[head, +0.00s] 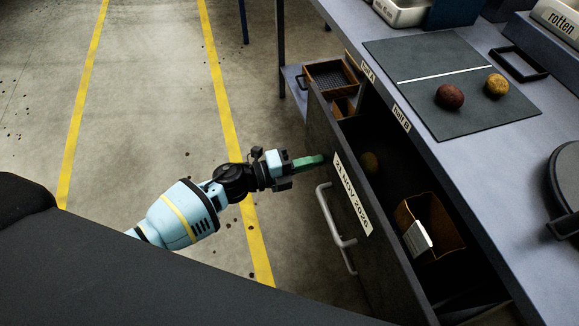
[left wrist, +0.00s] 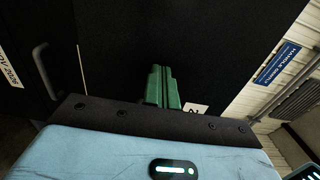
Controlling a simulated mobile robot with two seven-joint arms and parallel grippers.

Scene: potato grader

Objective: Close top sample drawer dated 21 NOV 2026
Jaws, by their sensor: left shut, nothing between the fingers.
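The top sample drawer (head: 385,262) stands pulled out from under the bench, its dark front facing left. Its white label (head: 352,194) reads 21 NOV 2026 and a grey bar handle (head: 337,230) sits beside it. My left gripper (head: 322,160), with green fingers, is shut and empty at the drawer front, near the label's far end. I cannot tell whether the fingertips touch the front. In the left wrist view the shut fingers (left wrist: 160,72) point at a dark surface, with a partly hidden label (left wrist: 195,109) beside them. My right gripper is not in view.
The bench (head: 480,180) carries a dark mat (head: 440,62) with two potatoes. A wooden tray (head: 330,75) stands beyond the drawer.

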